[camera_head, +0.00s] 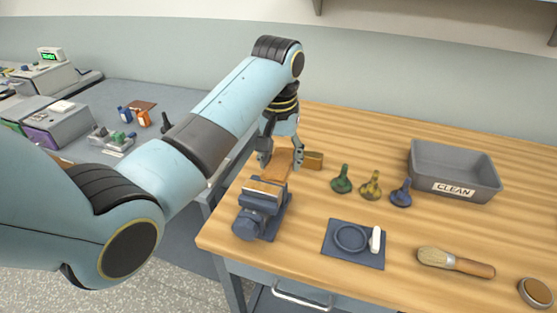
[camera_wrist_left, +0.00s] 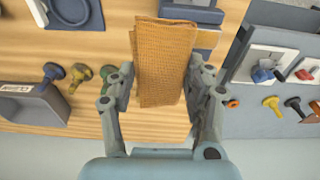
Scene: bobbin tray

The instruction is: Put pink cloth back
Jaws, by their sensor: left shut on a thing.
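No pink cloth shows; the cloth in view is orange-brown. My left gripper (camera_head: 280,158) is shut on this orange-brown cloth (camera_head: 275,166), just behind the blue vise (camera_head: 261,207) near the left side of the wooden bench. In the left wrist view the cloth (camera_wrist_left: 164,65) hangs flat between both fingers of the left gripper (camera_wrist_left: 165,85), and its folded layers show at the edge. It covers part of the vise (camera_wrist_left: 190,13) there. Whether the cloth touches the vise or bench is hard to tell. My right gripper is not in view.
A brown block (camera_head: 313,160) stands just right of the gripper. A blue mat (camera_head: 341,255), a brush (camera_head: 455,261) and a round tin (camera_head: 536,292) lie nearer. A grey side bench (camera_head: 185,97) adjoins left.

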